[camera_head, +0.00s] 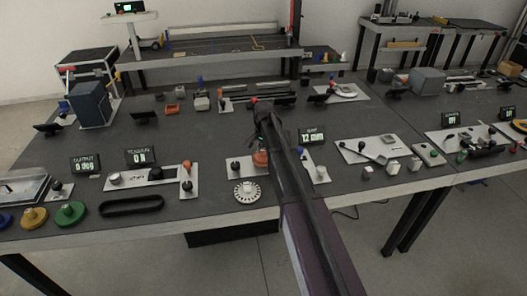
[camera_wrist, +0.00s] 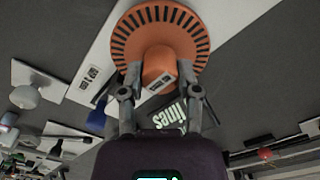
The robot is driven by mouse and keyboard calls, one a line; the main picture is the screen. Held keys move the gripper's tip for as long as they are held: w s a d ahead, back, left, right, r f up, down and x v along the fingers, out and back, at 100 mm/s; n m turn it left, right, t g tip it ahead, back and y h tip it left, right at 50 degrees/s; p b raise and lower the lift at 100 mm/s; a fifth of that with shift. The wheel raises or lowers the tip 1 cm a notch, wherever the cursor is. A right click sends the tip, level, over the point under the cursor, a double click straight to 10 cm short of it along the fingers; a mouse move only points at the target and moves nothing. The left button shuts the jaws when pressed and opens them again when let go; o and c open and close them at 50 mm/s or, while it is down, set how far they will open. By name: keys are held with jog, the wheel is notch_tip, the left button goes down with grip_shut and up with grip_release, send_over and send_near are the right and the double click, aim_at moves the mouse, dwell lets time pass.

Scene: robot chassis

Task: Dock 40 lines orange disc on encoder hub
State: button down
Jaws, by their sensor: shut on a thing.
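The orange disc (camera_wrist: 199,42) has dark slots around its rim and a raised orange middle with a pale label. In the wrist view my gripper (camera_wrist: 158,78) is shut on that raised middle, one finger on each side. In the head view the orange disc (camera_head: 261,158) is partly hidden by my arm, above or near the front middle of the table. A white slotted disc (camera_head: 250,191) lies just in front of it. I cannot make out the encoder hub; the held disc and my arm cover much of that area.
A display reading 12 mm (camera_head: 311,134) stands right of my arm. A pale plate (camera_wrist: 97,62) shows beside the held disc. Left are a black belt loop (camera_head: 131,205) and green (camera_head: 70,214) and yellow (camera_head: 34,217) discs.

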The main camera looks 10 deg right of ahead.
aim_at(264, 150)
jog(key=shift+f+b, duration=0.6)
dwell(0.3)
jog(key=c, duration=0.6)
grip_release()
jog(key=shift+r, duration=0.1)
jog(key=shift+r+p, duration=5.45)
jog(key=shift+p, duration=0.1)
jog(key=s+n, duration=0.3)
jog(key=s, duration=0.6)
jog(key=s+n, duration=0.3)
jog(key=s, duration=0.7)
jog(key=s+n, duration=0.3)
jog(key=s, duration=0.7)
jog(key=shift+a, duration=0.1)
